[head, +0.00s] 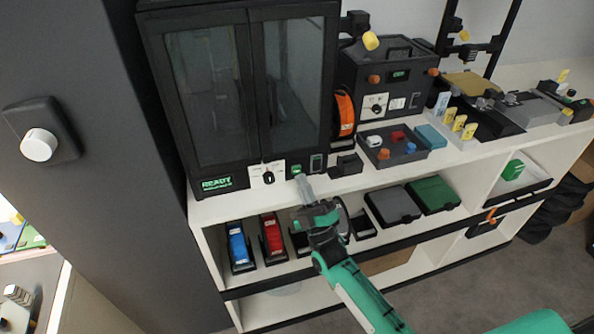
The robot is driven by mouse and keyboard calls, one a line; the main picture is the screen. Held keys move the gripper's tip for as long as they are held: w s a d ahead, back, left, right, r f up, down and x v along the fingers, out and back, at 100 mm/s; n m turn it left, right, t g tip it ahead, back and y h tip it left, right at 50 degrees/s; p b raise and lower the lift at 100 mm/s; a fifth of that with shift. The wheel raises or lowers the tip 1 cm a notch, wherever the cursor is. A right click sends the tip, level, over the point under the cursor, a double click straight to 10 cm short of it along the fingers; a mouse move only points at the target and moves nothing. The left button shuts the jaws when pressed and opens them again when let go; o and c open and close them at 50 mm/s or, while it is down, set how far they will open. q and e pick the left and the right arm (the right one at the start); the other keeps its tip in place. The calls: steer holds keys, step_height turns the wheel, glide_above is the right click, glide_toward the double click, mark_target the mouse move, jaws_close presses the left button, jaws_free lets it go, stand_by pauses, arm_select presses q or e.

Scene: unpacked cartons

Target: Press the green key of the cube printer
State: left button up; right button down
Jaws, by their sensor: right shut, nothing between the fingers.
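The cube printer (240,100) is a black cabinet with two glass doors on the white bench top. Its lower front shows a lit READY display (216,184), a white plate with a black knob (268,175) and a small green key (296,169). My right gripper (301,178) is shut and empty, its fingertips pointing up just below the green key. I cannot tell whether they touch it. My left gripper is not in view.
Right of the printer stand an orange spool (343,113), a dark control box (388,80) and a grey tray with coloured parts (391,150). The shelf below holds a blue cartridge (239,247), a red cartridge (271,235) and cases. A dark wall panel (75,200) bounds the left.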

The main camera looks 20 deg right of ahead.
steer(key=shift+w+h, duration=0.3)
steer(key=shift+w, duration=0.05)
arm_select(q)
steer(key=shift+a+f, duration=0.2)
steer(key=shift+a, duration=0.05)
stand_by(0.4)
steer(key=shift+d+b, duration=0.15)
steer(key=shift+b, duration=0.15)
arm_select(e)
steer(key=shift+w, duration=0.1)
steer(key=shift+w+r, duration=0.1)
steer(key=shift+r, duration=0.1)
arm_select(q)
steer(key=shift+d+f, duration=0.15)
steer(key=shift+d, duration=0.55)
arm_select(e)
steer(key=shift+d+r, duration=0.1)
arm_select(q)
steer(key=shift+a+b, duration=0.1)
steer(key=shift+b, duration=0.2)
arm_select(e)
steer(key=shift+w+d+r, duration=0.15)
steer(key=shift+w+r, duration=0.05)
steer(key=shift+s+f, duration=0.15)
